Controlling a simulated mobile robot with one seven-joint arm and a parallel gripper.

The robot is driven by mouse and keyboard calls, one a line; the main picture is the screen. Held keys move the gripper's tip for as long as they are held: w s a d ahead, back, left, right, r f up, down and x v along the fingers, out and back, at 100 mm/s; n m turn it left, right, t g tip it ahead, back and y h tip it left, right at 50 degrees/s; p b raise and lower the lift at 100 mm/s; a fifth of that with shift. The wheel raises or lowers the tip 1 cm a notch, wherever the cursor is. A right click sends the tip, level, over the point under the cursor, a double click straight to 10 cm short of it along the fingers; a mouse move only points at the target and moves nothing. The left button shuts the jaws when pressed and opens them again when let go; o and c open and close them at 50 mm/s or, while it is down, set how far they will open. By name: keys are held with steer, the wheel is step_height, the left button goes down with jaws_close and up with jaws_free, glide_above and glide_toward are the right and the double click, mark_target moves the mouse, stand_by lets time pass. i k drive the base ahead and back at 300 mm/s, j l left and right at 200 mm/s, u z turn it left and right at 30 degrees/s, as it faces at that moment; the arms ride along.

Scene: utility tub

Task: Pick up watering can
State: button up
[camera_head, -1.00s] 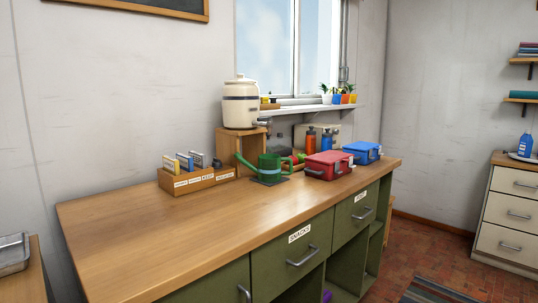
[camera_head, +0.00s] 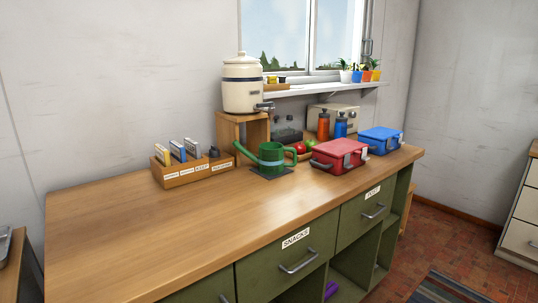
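The green watering can (camera_head: 271,154) stands upright on a dark square mat (camera_head: 284,174) on the wooden counter (camera_head: 140,233). Its spout points to the left and its handle is on the right. It stands in front of the wooden stand (camera_head: 228,130) that holds a cream water crock (camera_head: 242,88). My gripper is not in view.
A red lunchbox (camera_head: 340,154) and a blue one (camera_head: 380,139) stand right of the can. A wooden organizer box (camera_head: 176,176) is to its left. Fruit (camera_head: 300,148) and bottles (camera_head: 323,126) are behind. The counter's left and front are clear.

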mark_target(270, 160)
steer(key=i+l+u, duration=0.1)
steer(key=l, duration=0.25)
steer(key=i+l+u, duration=0.15)
steer(key=i+l, duration=0.15)
steer(key=i+l+u, duration=0.1)
steer(key=l, duration=0.35)
steer(key=i+l+u, duration=0.1)
steer(key=l, duration=0.3)
steer(key=i+l+u, duration=0.15)
steer(key=l, duration=0.25)
steer(key=i+l+u, duration=0.1)
steer(key=l, duration=0.35)
steer(key=i, duration=0.1)
